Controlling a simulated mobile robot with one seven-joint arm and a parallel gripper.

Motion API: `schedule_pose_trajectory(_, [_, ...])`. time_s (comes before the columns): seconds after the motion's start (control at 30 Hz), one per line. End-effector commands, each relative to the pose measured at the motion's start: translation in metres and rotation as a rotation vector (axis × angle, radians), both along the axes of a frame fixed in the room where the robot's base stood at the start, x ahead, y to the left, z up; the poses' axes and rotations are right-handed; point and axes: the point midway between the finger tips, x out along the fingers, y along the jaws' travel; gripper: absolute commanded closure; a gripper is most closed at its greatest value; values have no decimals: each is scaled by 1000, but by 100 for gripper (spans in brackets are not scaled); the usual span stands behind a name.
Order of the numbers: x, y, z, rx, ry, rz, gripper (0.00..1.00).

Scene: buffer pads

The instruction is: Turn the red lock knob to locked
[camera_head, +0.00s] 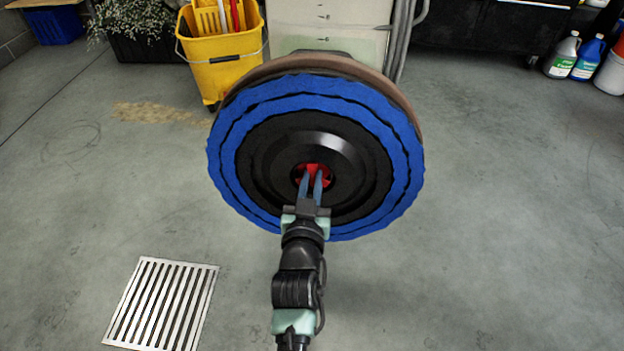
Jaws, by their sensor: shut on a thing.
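The red lock knob (313,170) sits at the centre of the black hub (349,163) of a round pad, and only parts of it show around my fingers. The pad has a wavy blue ring (236,129) around the hub and faces me. My gripper (312,182) reaches up from below, with its two narrow fingers at the knob. The fingers are close together and shut on the red knob. The fingers hide the knob's lower middle, and I cannot tell which way it is turned.
A brown rim (412,115) shows behind the pad, with a pale machine body (330,25) above. A yellow mop bucket (225,65) stands behind at the left. Several bottles (588,58) stand at the far right. A floor drain grate (160,305) lies at the lower left. The floor at right is clear.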

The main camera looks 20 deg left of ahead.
Motion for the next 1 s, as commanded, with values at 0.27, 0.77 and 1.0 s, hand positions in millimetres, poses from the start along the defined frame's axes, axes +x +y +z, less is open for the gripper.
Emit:
schedule_pose_trajectory(0.27, [0, -1, 0, 0, 0, -1, 100])
schedule_pose_trajectory(0.77, [0, 0, -4, 327, 92, -30, 100])
schedule_pose_trajectory(1.0, [0, -1, -1, 561, 161, -52, 100])
